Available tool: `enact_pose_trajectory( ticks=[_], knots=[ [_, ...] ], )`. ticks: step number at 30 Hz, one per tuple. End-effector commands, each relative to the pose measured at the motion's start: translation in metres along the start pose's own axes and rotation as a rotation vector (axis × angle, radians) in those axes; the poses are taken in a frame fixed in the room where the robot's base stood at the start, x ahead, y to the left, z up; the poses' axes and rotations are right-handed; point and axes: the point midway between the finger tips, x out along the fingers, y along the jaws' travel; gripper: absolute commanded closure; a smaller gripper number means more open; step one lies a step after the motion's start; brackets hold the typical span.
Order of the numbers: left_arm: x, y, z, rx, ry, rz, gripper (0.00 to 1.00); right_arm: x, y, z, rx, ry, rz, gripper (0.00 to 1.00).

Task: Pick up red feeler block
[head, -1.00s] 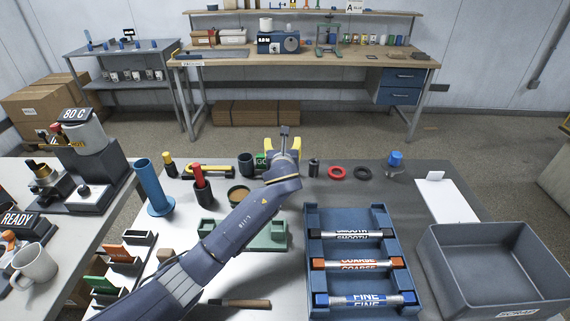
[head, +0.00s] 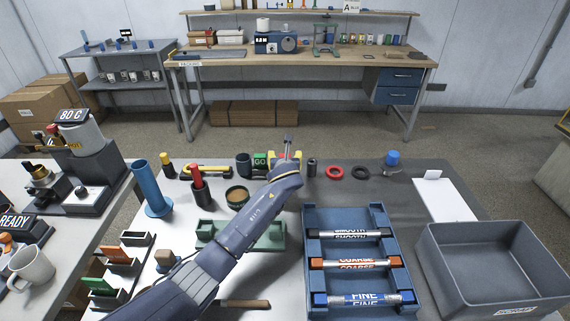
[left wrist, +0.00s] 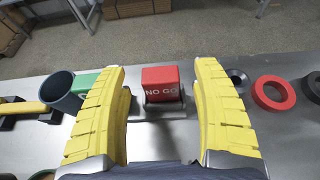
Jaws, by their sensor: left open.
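The red feeler block (left wrist: 161,84), marked NO GO, sits in a small grey holder on the table in the left wrist view. My left gripper (left wrist: 160,70) has its two yellow fingers spread, one on each side of the block, with visible gaps. Nothing is between the fingers except the view of the block, and I see no contact. In the head view my left gripper (head: 285,158) is at the far edge of the table, and it mostly hides the block. My right gripper is not in view.
A green GO block (head: 260,160) and a dark cup (head: 243,165) stand just left of the gripper. A small dark cylinder (head: 311,167), a red ring (head: 334,172) and a black ring (head: 360,173) are to its right. A blue rack (head: 312,245) holds several rollers nearer.

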Motion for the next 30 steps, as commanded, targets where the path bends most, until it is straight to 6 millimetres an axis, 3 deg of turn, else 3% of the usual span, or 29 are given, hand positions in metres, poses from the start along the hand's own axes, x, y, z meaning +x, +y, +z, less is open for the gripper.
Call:
enact_pose_trajectory(
  ticks=[6,17,30],
  knots=[
    [0.014,0.0,0.0,0.0,0.0,0.0,0.34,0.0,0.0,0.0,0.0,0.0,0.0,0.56],
    [0.016,0.0,0.0,0.0,0.0,0.0,0.33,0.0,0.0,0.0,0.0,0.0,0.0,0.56],
    [0.016,0.0,0.0,0.0,0.0,0.0,0.85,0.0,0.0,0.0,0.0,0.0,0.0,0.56]
  ],
)
